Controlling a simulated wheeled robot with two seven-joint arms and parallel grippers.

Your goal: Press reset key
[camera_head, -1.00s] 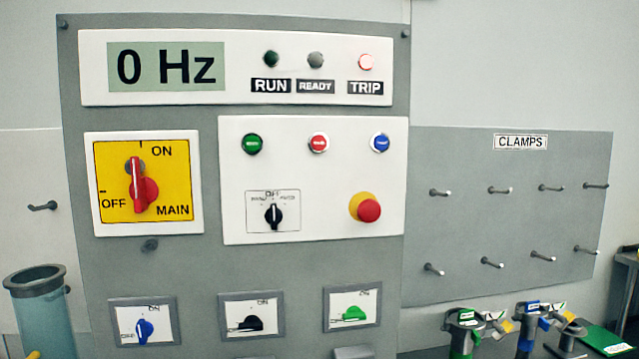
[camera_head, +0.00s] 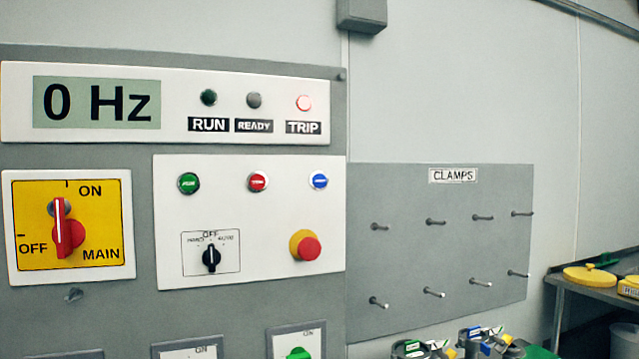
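The blue push button (camera_head: 319,180), likely the reset key, is the rightmost of three on a white control plate (camera_head: 250,272). A red button (camera_head: 258,181) and a green button (camera_head: 188,183) are to its left; the print on them is too small to read. The RUN lamp (camera_head: 208,97) and READY lamp (camera_head: 254,100) look dark. Neither of my grippers is in view.
Below the buttons are a black selector (camera_head: 211,259) and a red mushroom button (camera_head: 308,248) on a yellow base. The main switch (camera_head: 68,238) is at left. A CLAMPS pegboard (camera_head: 440,260) with bare pegs is at right, with a table (camera_head: 600,289) beyond it.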

